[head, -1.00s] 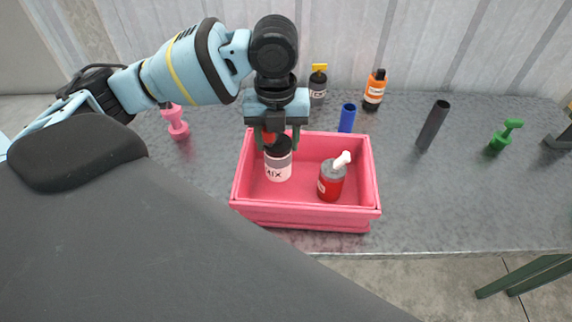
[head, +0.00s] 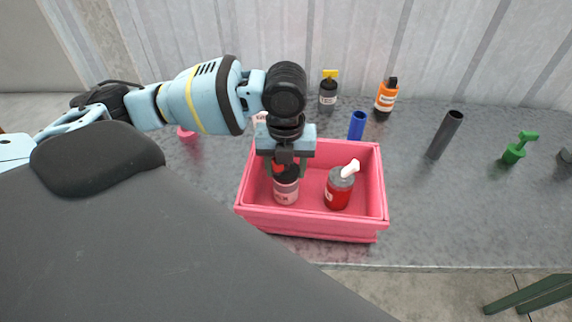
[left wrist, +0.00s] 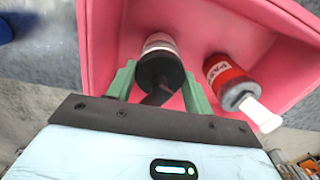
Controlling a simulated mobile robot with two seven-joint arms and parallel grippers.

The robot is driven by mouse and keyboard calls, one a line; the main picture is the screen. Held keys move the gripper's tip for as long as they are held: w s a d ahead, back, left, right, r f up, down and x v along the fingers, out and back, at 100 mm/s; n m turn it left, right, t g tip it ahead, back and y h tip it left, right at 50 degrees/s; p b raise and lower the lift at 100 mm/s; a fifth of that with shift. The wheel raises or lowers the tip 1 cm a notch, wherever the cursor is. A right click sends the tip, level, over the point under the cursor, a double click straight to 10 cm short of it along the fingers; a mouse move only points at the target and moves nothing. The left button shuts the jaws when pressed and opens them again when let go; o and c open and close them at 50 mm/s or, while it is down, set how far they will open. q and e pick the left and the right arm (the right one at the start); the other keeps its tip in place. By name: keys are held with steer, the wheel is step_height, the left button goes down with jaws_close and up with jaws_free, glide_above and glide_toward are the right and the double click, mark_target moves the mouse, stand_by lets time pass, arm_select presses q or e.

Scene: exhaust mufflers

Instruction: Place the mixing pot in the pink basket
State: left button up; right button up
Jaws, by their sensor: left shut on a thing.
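The mixing pot (head: 286,190) has a black top, a pale "MIX" label and some red at its top. It is inside the pink basket (head: 310,226), in the left part, upright or nearly so. My left gripper (head: 287,169) points down over it and is shut on its dark upper part. In the left wrist view the pot (left wrist: 160,48) sits between the green fingers (left wrist: 158,82), with basket wall around it. I cannot tell whether its base touches the basket floor. My right gripper is not in view.
A red bottle with a white nozzle (head: 338,188) stands in the basket, right of the pot. Behind are a blue cylinder (head: 357,125), a dark yellow-topped bottle (head: 328,92) and an orange bottle (head: 386,98). A dark tube (head: 445,134) and green item (head: 518,148) stand right, with clear counter between.

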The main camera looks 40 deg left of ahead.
arm_select(q)
steer(key=shift+f, duration=0.15)
steer(key=o, duration=1.3)
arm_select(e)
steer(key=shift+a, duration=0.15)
arm_select(q)
step_height(320, 180, up, 11)
steer(key=shift+f+p, duration=0.1)
steer(key=shift+p, duration=0.45)
steer(key=shift+r, duration=0.75)
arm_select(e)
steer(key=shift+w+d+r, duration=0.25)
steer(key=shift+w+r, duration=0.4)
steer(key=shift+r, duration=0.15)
